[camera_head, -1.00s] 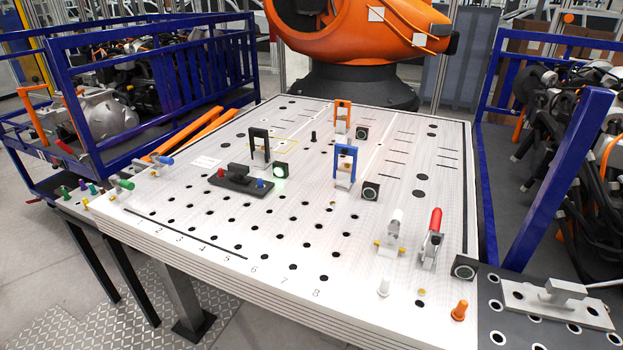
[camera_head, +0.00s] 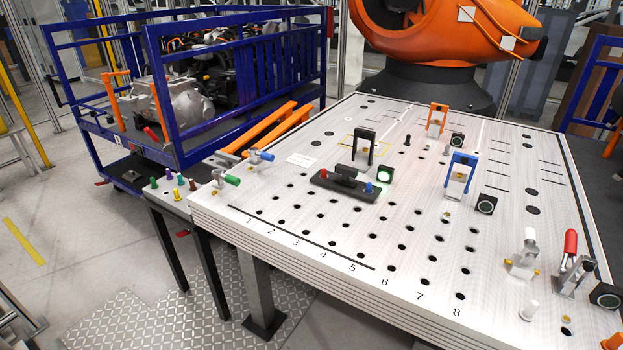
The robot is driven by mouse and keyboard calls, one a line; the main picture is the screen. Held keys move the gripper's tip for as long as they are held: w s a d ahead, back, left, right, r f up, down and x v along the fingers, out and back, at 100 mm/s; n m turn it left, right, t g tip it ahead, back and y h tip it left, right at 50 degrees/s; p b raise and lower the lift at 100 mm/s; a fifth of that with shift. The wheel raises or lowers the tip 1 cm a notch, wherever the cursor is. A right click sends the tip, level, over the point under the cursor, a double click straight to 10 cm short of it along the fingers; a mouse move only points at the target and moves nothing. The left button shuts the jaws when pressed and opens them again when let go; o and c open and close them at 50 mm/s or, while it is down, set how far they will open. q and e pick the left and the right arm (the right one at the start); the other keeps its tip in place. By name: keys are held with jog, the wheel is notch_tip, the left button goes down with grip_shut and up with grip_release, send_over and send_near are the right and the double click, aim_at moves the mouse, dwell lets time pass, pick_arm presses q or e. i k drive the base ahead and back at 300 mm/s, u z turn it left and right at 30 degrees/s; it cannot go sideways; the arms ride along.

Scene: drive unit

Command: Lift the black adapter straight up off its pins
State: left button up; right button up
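A flat black piece (camera_head: 340,187) with a raised black grip (camera_head: 346,172) on top lies on the light perforated table, left of its middle. It looks like the black adapter. A red knob (camera_head: 324,173) and a blue knob (camera_head: 368,187) stand up near its two ends. Whether these are its pins I cannot tell. An upright black arch-shaped bracket (camera_head: 364,133) stands just behind it, and a lamp lit green (camera_head: 385,173) is beside its right end. Neither of my grippers is in view.
The table (camera_head: 300,245) is largely open in front of the black piece. A blue bracket (camera_head: 460,170) and an orange bracket (camera_head: 437,115) stand to its right and back. Toggle clamps (camera_head: 570,262) are at the right. A blue cart (camera_head: 200,120) stands left.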

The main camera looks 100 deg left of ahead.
aim_at(345, 183)
jog(key=k, duration=1.3)
jog(key=u, duration=1.7)
